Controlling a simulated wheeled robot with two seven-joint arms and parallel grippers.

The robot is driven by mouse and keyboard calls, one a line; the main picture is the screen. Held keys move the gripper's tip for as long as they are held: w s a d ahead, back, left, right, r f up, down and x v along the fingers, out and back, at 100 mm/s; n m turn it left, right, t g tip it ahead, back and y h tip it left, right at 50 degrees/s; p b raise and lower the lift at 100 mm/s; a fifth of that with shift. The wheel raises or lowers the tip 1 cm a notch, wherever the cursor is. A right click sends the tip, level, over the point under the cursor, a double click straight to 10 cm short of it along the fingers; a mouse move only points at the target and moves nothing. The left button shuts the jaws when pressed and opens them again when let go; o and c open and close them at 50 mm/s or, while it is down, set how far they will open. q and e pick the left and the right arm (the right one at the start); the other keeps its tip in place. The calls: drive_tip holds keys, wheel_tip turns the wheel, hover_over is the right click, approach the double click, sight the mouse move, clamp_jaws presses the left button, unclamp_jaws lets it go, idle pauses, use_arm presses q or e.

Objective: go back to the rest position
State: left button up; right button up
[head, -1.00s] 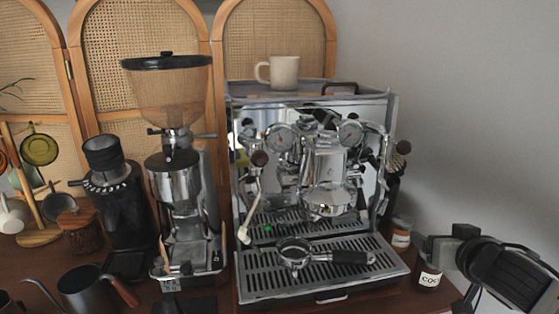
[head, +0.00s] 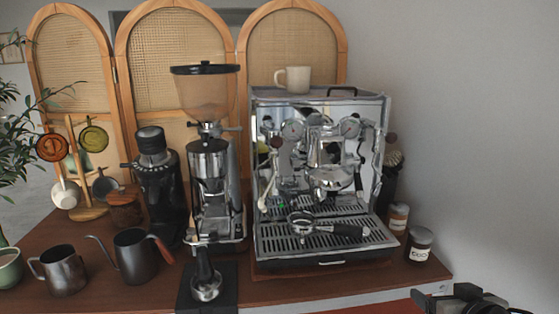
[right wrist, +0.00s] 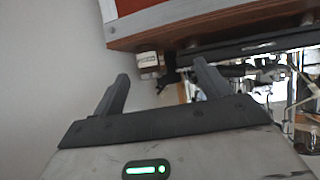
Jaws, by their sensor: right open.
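My right gripper (head: 462,300) shows at the bottom right edge of the head view, partly cut off, in front of the cart's right front corner. In the right wrist view its two fingers (right wrist: 161,72) stand apart with nothing between them. My left gripper is in neither view. The espresso machine (head: 325,258) stands on the wooden cart top, away from my right gripper. A portafilter (head: 302,227) lies on its drip tray, handle to the right.
A labelled jar (head: 420,244) stands near the cart's right edge, and it also shows in the right wrist view (right wrist: 149,60). A mug (head: 297,79) sits on the machine. Grinders, a kettle (head: 134,256) and a metal pitcher (head: 63,271) stand to the left. The right side is open.

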drive_tip(key=s+a+f+n+g+y, duration=0.2)
drive_tip(key=s+a+f+n+y, duration=0.1)
drive_tip(key=s+a+f, duration=1.5)
wheel_tip(320, 180, down, 3)
drive_tip(key=shift+s+r+y, duration=0.1)
drive_tip(key=shift+s+y, duration=0.2)
drive_tip(key=shift+s, duration=0.2)
